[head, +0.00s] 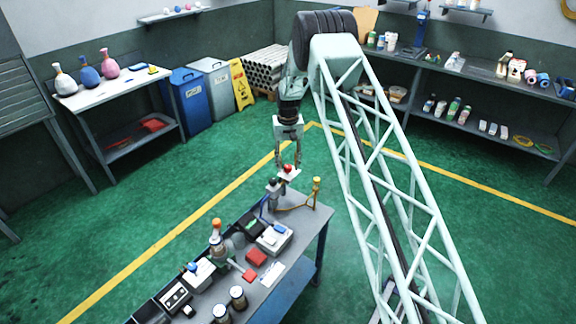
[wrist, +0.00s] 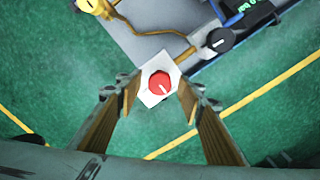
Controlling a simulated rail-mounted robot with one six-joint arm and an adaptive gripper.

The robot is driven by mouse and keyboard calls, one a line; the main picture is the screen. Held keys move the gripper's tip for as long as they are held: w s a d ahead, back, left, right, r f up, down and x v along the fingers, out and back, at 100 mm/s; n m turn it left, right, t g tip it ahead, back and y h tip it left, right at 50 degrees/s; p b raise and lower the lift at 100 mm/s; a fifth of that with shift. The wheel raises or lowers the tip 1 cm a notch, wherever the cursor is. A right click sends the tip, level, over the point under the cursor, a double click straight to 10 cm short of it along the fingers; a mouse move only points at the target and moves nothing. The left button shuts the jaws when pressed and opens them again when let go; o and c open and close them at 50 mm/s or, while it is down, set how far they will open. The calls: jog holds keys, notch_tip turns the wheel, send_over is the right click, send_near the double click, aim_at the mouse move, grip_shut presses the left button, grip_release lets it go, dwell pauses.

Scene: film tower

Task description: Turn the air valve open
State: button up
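A red round knob (wrist: 160,83) with a white pointer line sits on a white square plate (wrist: 149,97) at the bench end; the knob also shows in the head view (head: 288,168). A black knob (wrist: 221,40) with a white mark stands beside it. A yellow-topped fitting (head: 316,183) stands at the bench corner, and a yellow line runs near it. Which of these is the air valve is not labelled. My gripper (wrist: 158,98) points down over the red knob. Its fingers are open, one on each side, with gaps to the knob. Contact is not visible.
The workbench (head: 312,217) carries a white device (head: 274,238), red blocks (head: 256,257), an orange-topped bottle (head: 217,236) and jars (head: 238,298). My arm's lattice link fills the right centre of the head view. Green floor is free around the bench end.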

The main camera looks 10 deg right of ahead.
jog(key=shift+c, duration=0.9)
jog(key=c, duration=0.7)
